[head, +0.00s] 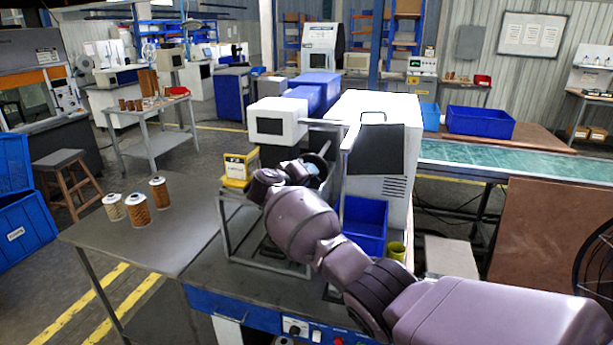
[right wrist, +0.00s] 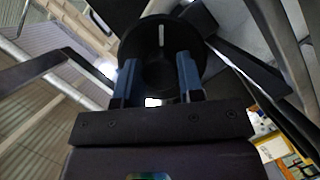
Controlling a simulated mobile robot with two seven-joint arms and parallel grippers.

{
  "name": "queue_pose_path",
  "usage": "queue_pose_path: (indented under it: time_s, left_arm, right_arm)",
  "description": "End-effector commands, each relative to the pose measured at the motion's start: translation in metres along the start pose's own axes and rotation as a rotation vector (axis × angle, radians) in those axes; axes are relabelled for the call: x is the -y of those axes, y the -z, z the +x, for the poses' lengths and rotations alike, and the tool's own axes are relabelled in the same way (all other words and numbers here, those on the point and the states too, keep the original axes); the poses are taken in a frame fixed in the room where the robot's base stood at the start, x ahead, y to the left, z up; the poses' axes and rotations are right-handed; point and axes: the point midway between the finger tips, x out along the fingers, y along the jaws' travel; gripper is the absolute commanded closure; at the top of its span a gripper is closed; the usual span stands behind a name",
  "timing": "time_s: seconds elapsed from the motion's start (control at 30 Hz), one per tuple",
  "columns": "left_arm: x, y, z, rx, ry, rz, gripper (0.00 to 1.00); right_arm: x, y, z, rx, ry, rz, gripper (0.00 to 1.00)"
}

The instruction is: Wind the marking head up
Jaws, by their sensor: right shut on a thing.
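The marking machine has a white boxy unit (head: 278,128) with a dark front and a long blue body behind it; I take this to be the marking head. My right arm crosses the front of the machine, and my right gripper (head: 308,170) is at a dark round handwheel (head: 326,160) beside the unit, partly hidden by my arm. In the right wrist view the two blue fingers (right wrist: 158,80) are shut on the black handwheel (right wrist: 138,45), which carries a white mark near its top. My left gripper is not in view.
Several filter cartridges (head: 138,210) stand on the grey table (head: 150,235) at left. A yellow box (head: 238,168) sits on the metal frame (head: 222,225). A white cabinet (head: 385,120) and a blue bin (head: 364,222) stand right of the handwheel. The table's left part is mostly clear.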

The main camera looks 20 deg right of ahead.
Motion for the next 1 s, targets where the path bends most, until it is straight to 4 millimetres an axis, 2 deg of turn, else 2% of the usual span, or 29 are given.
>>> queue_pose_path:
  time_s: [0.57, 0.6, 0.73, 1.0]
  left_arm:
    - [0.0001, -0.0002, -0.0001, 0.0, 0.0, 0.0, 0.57]
    - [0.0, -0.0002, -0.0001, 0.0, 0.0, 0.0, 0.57]
    - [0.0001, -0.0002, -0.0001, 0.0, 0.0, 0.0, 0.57]
    - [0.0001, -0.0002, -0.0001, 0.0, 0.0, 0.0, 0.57]
  right_arm:
    - [0.0019, -0.0019, 0.0005, 0.004, -0.01, -0.034, 0.88]
    - [0.002, -0.0019, 0.0005, 0.004, -0.01, -0.034, 0.62]
    - [0.0015, -0.0014, 0.0004, 0.003, -0.01, -0.033, 0.42]
    - [0.0006, -0.0006, 0.0, 0.002, -0.012, -0.031, 0.4]
